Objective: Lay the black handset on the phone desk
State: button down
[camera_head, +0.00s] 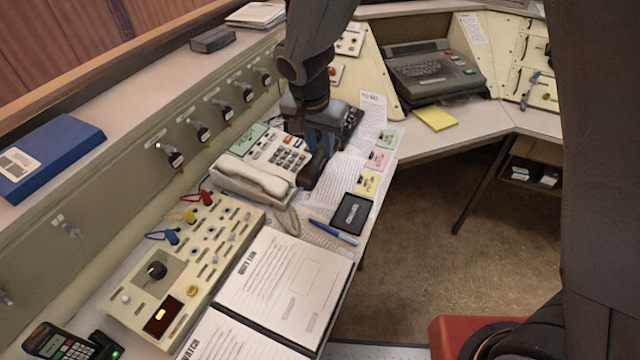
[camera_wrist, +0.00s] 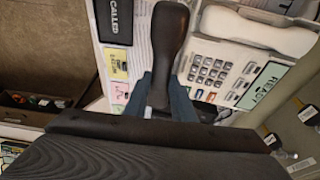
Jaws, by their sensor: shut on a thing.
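My gripper (camera_head: 322,140) is over the phone desk (camera_head: 276,214), beside the cream desk phone. It is shut on the black handset (camera_head: 309,174), which shows dark below the fingers. In the wrist view the handset (camera_wrist: 170,42) sticks out from between the fingers (camera_wrist: 160,98), one rounded end pointing away. Its other end is hidden by the gripper. I cannot tell whether it touches the desk. The cream phone (camera_head: 262,162), with its own white handset (camera_wrist: 255,30), stands immediately left of it in the head view.
A dark device (camera_head: 352,118) sits behind the gripper. Coloured cards (camera_head: 368,182), a black "CALLED" box (camera_head: 350,213) and a blue pen (camera_head: 334,233) lie near the front edge. An open binder (camera_head: 285,280) and a switch panel (camera_head: 185,262) fill the nearer desk.

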aim_at(318, 156)
notch_tip(318, 156, down, 9)
jog(key=shift+r+p, duration=0.15)
jog(key=shift+p, duration=0.25)
jog(key=c, duration=1.5)
grip_release()
jog(key=b+v, duration=0.1)
jog(key=v, duration=1.1)
jog(key=shift+b, duration=0.35)
jog(key=s+d+n, duration=0.1)
jog(key=s+d, duration=0.3)
jog(key=d, duration=0.4)
jog(key=s+d+n+g, duration=0.1)
jog(key=s+d, duration=0.3)
jog(key=d, duration=0.5)
jog(key=s+d+n+g+y, duration=0.1)
jog(key=s+d, duration=0.3)
jog(key=d, duration=0.4)
jog(key=shift+s+d+r+n, duration=0.2)
jog(key=shift+s+r+n, duration=0.1)
jog(key=shift+n, duration=0.1)
